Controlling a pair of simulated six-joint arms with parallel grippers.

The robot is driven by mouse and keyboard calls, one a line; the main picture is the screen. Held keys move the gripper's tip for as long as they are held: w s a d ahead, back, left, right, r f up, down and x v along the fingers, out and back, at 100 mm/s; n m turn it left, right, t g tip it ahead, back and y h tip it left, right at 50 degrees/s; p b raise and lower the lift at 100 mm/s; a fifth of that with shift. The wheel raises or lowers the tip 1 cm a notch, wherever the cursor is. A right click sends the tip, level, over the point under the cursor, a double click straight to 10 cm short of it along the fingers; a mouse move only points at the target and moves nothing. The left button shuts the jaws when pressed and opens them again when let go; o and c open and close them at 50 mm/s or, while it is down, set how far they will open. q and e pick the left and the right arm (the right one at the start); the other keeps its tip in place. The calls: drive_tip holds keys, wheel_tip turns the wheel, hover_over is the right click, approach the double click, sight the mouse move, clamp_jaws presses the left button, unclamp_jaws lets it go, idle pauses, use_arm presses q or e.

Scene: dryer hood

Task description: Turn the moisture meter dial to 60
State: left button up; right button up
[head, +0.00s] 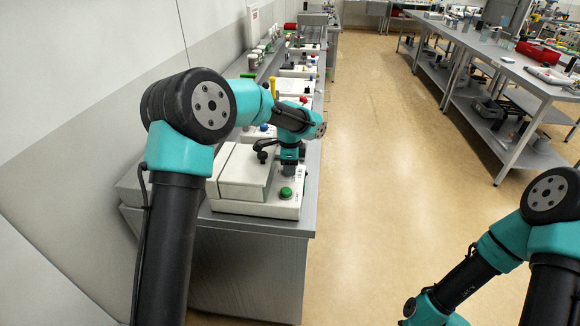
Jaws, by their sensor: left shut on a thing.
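My left gripper (289,173) points down over the right side of this device, just behind the green knob. It is shut on a small part that I take to be the moisture meter dial, which the gripper hides. I cannot read the dial's scale or pointer. A black knob or lever (262,150) shows just left of the gripper. My right arm comes in at the lower right, and its gripper is out of the frame.
The device stands at the near end of a grey bench (250,224) along the left wall. More devices with red, blue and yellow knobs stand behind it. The floor (370,150) is clear up to a metal shelf table (500,68) on the right.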

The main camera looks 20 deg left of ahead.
use_arm(q)
drive_tip(key=o, duration=0.9)
wheel_tip(320, 180, up, 17)
drive_tip(key=shift+r, duration=0.2)
drive_tip(key=shift+f, duration=0.1)
idle(0.3)
